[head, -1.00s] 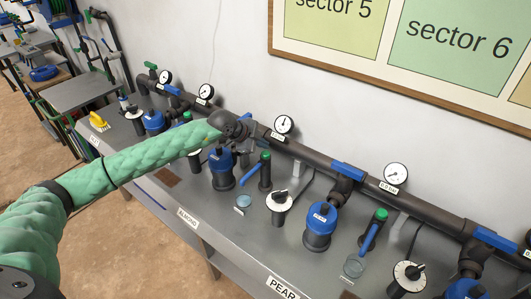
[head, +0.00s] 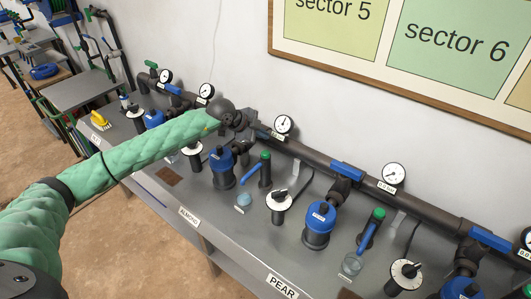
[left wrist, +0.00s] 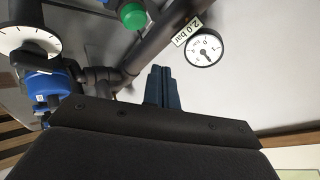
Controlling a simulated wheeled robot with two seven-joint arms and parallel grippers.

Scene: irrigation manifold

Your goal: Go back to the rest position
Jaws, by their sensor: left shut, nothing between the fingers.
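My left arm (head: 140,150), in a green sleeve, reaches from the left over the bench in the head view. Its dark left gripper (head: 243,119) is in front of the pipe, near a gauge. In the left wrist view the fingers (left wrist: 162,74) are together and empty, pointing toward the wall beside the pipe. A gauge (left wrist: 204,48) labelled 2.0 bar is to the right of the fingertips there. I cannot tell from the head view whether the gripper touches the pipe. My right gripper is not in view.
The manifold pipe (head: 412,203) runs along the wall with blue valve handles. Blue-topped filters (head: 319,224), dial knobs (head: 279,205) and small glass cups (head: 243,202) stand along the grey bench. A sector board (head: 440,50) hangs above. The floor (head: 120,245) in front is clear.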

